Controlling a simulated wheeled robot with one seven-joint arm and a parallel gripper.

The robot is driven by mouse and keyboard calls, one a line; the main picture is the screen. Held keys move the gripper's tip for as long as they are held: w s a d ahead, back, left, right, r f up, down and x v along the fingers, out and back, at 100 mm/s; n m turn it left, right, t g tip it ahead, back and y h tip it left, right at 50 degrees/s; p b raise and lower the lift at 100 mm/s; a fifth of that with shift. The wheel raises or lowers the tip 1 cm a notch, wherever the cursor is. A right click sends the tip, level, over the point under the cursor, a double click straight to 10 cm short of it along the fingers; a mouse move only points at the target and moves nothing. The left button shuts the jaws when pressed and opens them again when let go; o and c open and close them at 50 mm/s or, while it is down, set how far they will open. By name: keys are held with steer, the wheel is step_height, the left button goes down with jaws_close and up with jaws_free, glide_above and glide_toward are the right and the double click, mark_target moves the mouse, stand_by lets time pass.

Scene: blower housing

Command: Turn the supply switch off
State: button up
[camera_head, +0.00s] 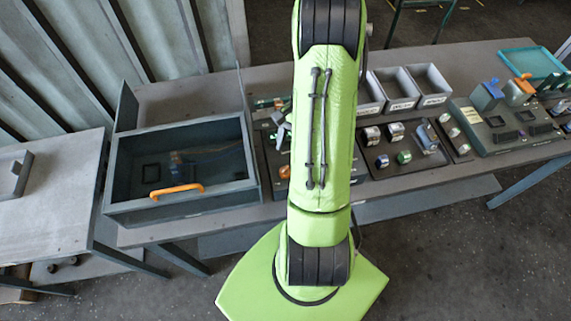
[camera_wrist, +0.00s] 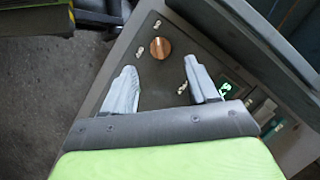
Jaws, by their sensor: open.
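In the wrist view my gripper (camera_wrist: 160,70) is open, its two pale grey fingers apart with nothing between them. A dark panel (camera_wrist: 155,90) lies beyond the fingers. A round copper-coloured knob (camera_wrist: 160,48) on it shows just past the gap between the fingertips, apart from them in the picture. Which of these is the supply switch I cannot tell, as no label is readable. In the head view my arm hides part of the panels and the gripper is not clearly seen.
In the head view, an open dark box (camera_head: 225,187) with an orange handle (camera_head: 177,191) stands left on the bench. Grey bins (camera_head: 430,82), a panel of small parts (camera_head: 385,172) and a teal tray (camera_head: 532,62) are to the right. A side table (camera_head: 50,210) stands at left.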

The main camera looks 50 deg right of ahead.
mark_target(286, 168)
steer(key=x, duration=0.7)
steer(key=shift+f, duration=0.15)
steer(key=shift+c, duration=0.3)
steer(key=c, duration=1)
